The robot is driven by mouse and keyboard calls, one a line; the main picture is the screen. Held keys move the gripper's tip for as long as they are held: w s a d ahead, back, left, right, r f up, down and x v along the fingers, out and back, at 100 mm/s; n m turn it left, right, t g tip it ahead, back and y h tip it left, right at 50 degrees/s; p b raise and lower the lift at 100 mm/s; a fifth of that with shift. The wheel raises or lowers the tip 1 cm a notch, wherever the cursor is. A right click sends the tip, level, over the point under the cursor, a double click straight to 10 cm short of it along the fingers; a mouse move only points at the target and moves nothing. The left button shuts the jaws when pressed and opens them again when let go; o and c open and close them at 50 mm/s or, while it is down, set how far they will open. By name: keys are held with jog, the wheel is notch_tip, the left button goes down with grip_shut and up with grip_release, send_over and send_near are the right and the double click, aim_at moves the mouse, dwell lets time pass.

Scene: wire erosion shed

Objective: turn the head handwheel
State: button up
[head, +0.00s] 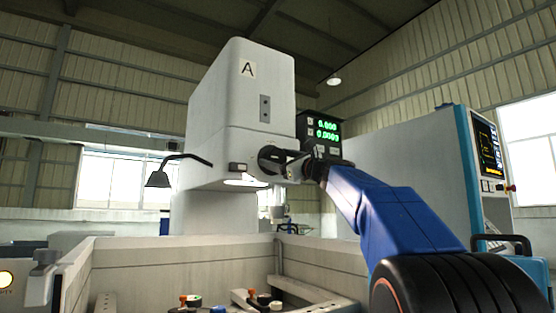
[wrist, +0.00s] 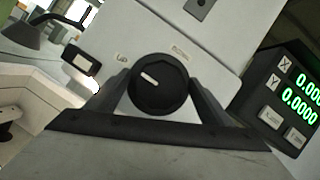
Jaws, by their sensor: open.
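The head handwheel is a round black knob (wrist: 160,85) with a white mark pointing to the upper left, on the pale machine head. In the head view the handwheel (head: 268,158) shows at the lower front of the white head marked "A" (head: 262,100), partly hidden by my gripper. My gripper (head: 278,166) is open at the wheel. In the wrist view the fingers of my gripper (wrist: 159,80) stand on either side of the knob. I cannot tell whether they touch it.
A readout (head: 324,130) with green digits is just right of the head, close to my gripper. A black lamp (head: 158,178) hangs at the left. An open-topped tank (head: 180,250) lies below with several clamps inside. A control cabinet (head: 410,150) stands right.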

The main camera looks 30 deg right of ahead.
jog(key=c, duration=1.1)
jog(key=shift+o, duration=0.2)
jog(key=shift+n, duration=0.3)
jog(key=n+g+y, duration=0.1)
jog(key=n, duration=0.2)
jog(key=n+y, duration=0.1)
jog(key=n, duration=0.1)
jog(key=shift+n+g, duration=0.4)
jog(key=n+g, duration=0.1)
jog(key=n, duration=0.1)
jog(key=n+g, duration=0.1)
jog(key=n, duration=0.2)
jog(key=shift+y, duration=0.4)
jog(key=n+g, duration=0.1)
jog(key=n, duration=0.1)
jog(key=n+g, duration=0.1)
jog(key=n, duration=0.2)
jog(key=shift+h, duration=0.4)
jog(key=n+g+h, duration=0.1)
jog(key=n, duration=0.3)
jog(key=shift+h, duration=0.4)
